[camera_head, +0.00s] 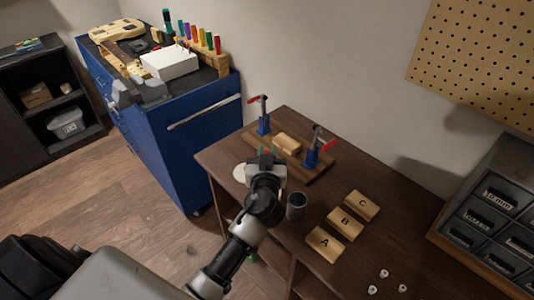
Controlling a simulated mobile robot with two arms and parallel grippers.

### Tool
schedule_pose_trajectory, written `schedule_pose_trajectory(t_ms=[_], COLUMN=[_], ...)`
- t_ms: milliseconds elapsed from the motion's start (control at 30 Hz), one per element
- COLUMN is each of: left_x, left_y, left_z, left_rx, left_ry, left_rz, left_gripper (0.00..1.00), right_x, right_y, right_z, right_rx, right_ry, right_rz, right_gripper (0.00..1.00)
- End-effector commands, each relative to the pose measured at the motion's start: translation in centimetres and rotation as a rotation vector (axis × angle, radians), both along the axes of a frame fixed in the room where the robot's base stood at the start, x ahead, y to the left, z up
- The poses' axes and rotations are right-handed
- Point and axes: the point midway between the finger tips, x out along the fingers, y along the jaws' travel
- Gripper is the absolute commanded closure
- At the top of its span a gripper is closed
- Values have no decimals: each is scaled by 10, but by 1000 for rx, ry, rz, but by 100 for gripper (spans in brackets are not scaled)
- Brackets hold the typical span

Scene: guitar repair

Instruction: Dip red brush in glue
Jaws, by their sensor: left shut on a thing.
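My left gripper (265,163) is over the left part of the brown workbench, pointing away from me. I cannot tell which container holds glue. My right gripper is out of view.
A wooden clamp board (318,172) with two red-handled blue clamps and a wood block lies behind the gripper. Wooden blocks A (325,243), B (345,222) and C (362,204) lie to the right. A blue cabinet (185,140) with coloured-handled tools stands left; a drawer unit (490,225) right.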

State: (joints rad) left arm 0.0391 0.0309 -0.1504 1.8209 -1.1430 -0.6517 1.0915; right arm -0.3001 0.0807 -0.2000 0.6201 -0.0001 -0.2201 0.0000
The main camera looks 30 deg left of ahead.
Motion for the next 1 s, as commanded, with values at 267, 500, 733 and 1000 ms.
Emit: schedule_pose_trajectory(t_ms=[267,500,733,1000], left_x=[0,0,0,-1], left_y=[0,0,0,0], left_z=[-3,-4,-5,-5], left_rx=[-3,-3,-2,-2], left_ry=[4,5,7,8], left_rz=[0,0,1,1], left_gripper=[100,100,100,100], right_x=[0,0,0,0], right_y=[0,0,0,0], right_z=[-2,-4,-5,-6], right_rx=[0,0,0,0], right_ry=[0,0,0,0], right_rz=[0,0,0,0], right_gripper=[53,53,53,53])
